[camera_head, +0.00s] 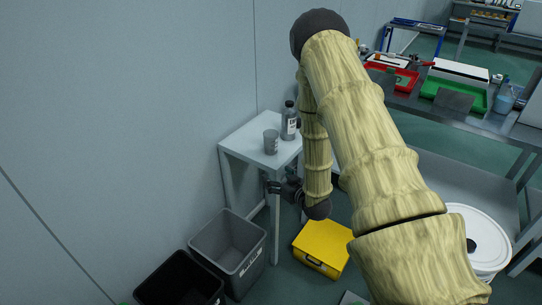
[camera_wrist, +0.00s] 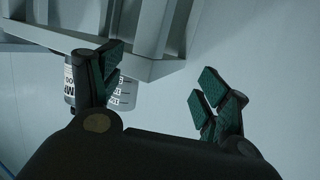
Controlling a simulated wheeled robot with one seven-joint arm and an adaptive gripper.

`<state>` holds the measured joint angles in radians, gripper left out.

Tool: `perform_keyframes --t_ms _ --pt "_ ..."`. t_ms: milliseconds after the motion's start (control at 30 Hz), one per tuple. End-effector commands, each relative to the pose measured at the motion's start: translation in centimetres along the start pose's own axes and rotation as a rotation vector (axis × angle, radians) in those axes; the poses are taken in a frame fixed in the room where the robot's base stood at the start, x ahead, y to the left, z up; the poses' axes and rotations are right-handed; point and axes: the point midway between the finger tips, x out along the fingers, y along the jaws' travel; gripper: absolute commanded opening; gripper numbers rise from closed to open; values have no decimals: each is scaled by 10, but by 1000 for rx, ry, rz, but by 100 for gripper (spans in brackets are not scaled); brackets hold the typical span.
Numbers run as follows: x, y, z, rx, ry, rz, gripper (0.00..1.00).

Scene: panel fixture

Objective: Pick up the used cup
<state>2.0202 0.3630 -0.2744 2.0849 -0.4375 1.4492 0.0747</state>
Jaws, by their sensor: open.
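A grey cup (camera_head: 271,143) stands upright on a small white table (camera_head: 240,148) against the wall. In the wrist view the cup (camera_wrist: 124,94) shows partly, with printed marks, behind the left finger, which hides part of it. My gripper (camera_wrist: 160,68) is open and nothing is between its fingers. In the head view my gripper (camera_head: 274,186) is dark and appears at the table's front side, lower in the picture than the cup and apart from it. The table's edge (camera_wrist: 150,70) crosses the top of the wrist view.
A labelled bottle (camera_head: 290,122) stands close beside the cup. A grey bin (camera_head: 240,270), a black bin (camera_head: 180,285) and a yellow box (camera_head: 322,245) stand on the floor below. A metal bench with red tray (camera_head: 375,67) and green tray (camera_head: 427,88) is at right.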

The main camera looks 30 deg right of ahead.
Motion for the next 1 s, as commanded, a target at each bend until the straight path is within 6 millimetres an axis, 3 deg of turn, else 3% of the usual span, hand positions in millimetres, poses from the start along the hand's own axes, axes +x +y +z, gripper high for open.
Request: perform_keyframes --t_ms 33,100,300,633,1000 --pt "8 18 -10 -7 74 -1 76" --pt "12 33 -30 -16 150 -9 76" --pt "16 52 -56 -29 245 -21 76" --pt "56 53 -68 -30 248 -21 76" --pt "84 51 -76 -29 249 -23 76"
